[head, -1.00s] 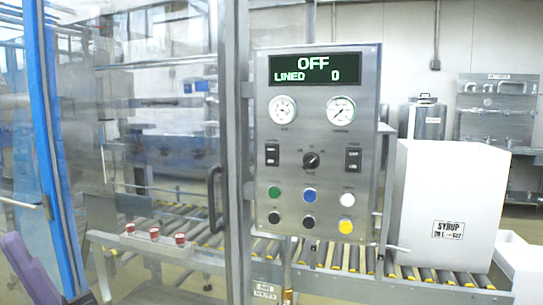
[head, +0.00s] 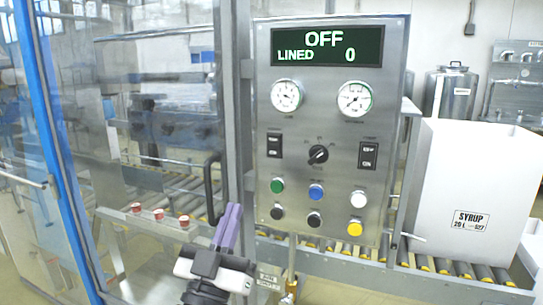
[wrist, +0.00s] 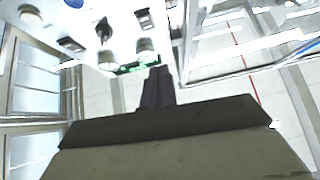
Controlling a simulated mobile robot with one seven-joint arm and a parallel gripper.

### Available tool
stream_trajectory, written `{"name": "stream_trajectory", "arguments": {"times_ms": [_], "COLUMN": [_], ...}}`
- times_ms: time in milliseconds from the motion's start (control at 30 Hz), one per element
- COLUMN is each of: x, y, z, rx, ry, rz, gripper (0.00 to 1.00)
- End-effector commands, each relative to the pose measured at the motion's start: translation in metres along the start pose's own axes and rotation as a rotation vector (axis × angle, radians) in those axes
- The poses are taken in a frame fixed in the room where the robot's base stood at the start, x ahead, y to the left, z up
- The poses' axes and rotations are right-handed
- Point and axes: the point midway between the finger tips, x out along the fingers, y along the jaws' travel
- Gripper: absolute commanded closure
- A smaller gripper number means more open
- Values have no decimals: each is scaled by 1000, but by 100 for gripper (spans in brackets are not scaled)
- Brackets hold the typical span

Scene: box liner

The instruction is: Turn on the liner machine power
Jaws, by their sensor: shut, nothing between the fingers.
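The liner machine's control panel (head: 300,90) stands upright in the head view. Its display (head: 327,46) reads OFF and LINED 0. Below are two gauges, a black rotary knob (head: 318,154) between a left rocker switch (head: 274,145) and a right rocker switch (head: 368,155), and several coloured push buttons, among them a green button (head: 278,185). My gripper (head: 232,208) is shut and empty, its purple fingers pointing up, low and left of the panel's buttons. The wrist view shows the shut fingers (wrist: 158,72) with the panel (wrist: 120,20) beyond them. I cannot tell whether they touch anything.
A clear door with a black handle (head: 210,188) stands left of the panel, close to my gripper. A roller conveyor (head: 345,250) runs below the panel. A white SYRUP box (head: 470,180) stands on it at right. Three red-topped items (head: 158,214) show behind the door.

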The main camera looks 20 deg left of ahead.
Motion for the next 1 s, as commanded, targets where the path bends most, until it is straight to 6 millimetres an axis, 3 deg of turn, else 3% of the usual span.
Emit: {"name": "stream_trajectory", "arguments": {"times_ms": [167, 567, 767, 1000], "x": [1, 7, 39, 92], "y": [13, 13, 15, 18], "z": [8, 6, 3, 4], "rx": [-26, -28, -30, -30], "ry": [-28, -26, -25, -26], "rz": [55, 56, 57, 57], "gripper": [100, 100, 100, 100]}}
